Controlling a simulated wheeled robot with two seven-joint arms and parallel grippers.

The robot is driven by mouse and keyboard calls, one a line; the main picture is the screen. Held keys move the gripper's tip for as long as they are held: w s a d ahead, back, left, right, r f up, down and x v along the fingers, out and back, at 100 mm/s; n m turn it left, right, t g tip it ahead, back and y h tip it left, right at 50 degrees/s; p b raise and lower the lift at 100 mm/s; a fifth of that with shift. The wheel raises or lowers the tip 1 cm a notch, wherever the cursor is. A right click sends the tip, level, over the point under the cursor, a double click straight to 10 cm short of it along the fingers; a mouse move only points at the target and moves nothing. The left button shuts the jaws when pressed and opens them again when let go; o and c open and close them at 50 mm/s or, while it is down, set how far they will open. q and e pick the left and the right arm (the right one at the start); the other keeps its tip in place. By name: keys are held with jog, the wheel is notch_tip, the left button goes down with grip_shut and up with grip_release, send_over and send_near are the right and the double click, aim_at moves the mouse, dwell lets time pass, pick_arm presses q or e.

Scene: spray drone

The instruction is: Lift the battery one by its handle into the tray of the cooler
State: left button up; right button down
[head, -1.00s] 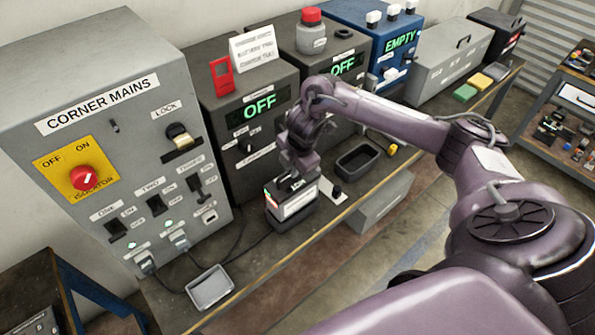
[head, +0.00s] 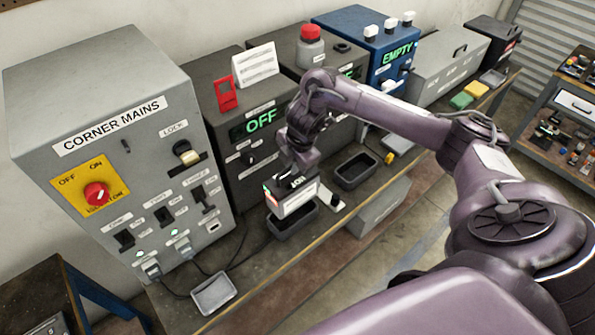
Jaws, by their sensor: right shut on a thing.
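The fingers and most of the handle are hidden by the wrist. The battery hangs just above a black tray (head: 290,230) in front of the first dark box with a green OFF display. A second black tray (head: 355,171), empty, lies to the right in front of another dark box. I cannot read which machine is the cooler. My left gripper is not in view.
A grey CORNER MAINS cabinet (head: 100,130) with a red isolator knob stands at left. A small grey dish (head: 213,293) and cables lie before it. A blue box (head: 370,45) reading EMPTY stands farther right. A small white-and-black piece (head: 331,201) lies between the trays.

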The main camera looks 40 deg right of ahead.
jog(key=shift+w+r, duration=0.2)
jog(key=shift+r, duration=4.15)
jog(key=shift+s, duration=0.1)
